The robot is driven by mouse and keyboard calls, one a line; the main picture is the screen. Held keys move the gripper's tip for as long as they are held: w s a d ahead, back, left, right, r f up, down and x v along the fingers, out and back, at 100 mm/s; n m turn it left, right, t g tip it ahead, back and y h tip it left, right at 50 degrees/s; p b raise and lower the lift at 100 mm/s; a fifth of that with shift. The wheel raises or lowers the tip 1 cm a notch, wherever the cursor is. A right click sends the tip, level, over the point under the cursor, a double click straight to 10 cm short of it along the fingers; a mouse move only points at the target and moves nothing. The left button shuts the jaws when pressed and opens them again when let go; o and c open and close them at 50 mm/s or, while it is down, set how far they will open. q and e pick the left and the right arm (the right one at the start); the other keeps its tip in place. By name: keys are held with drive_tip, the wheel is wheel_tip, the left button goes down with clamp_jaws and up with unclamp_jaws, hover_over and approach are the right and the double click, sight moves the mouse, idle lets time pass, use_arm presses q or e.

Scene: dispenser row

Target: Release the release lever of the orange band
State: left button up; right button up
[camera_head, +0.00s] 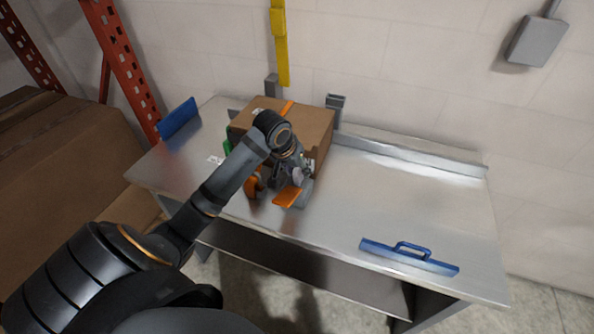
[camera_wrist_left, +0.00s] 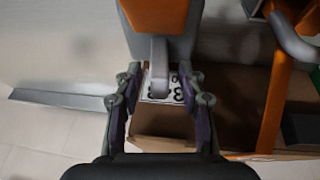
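A brown cardboard box (camera_head: 308,122) stands on the metal bench with an orange band (camera_head: 286,107) over its top; an orange strip, probably this band, runs down the right of the left wrist view (camera_wrist_left: 272,110). My left gripper (camera_head: 288,176) is at the box's front side. It is open, its two fingers (camera_wrist_left: 160,88) on either side of a grey bar (camera_wrist_left: 158,72) with gaps visible. This bar, likely the release lever, joins an orange part (camera_wrist_left: 155,16), which probably also shows at the box's front (camera_head: 288,197). The wrist hides part of the box. My right gripper is out of view.
The bench (camera_head: 400,205) is clear right of the box, except for a blue handled bar (camera_head: 410,258) at its front edge. A blue plate (camera_head: 178,118) stands at the left end. A yellow strap (camera_head: 281,50) hangs behind. A black-and-white label (camera_wrist_left: 180,90) lies behind the grey bar.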

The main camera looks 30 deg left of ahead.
use_arm(q)
drive_tip(key=shift+c, duration=0.3)
clamp_jaws()
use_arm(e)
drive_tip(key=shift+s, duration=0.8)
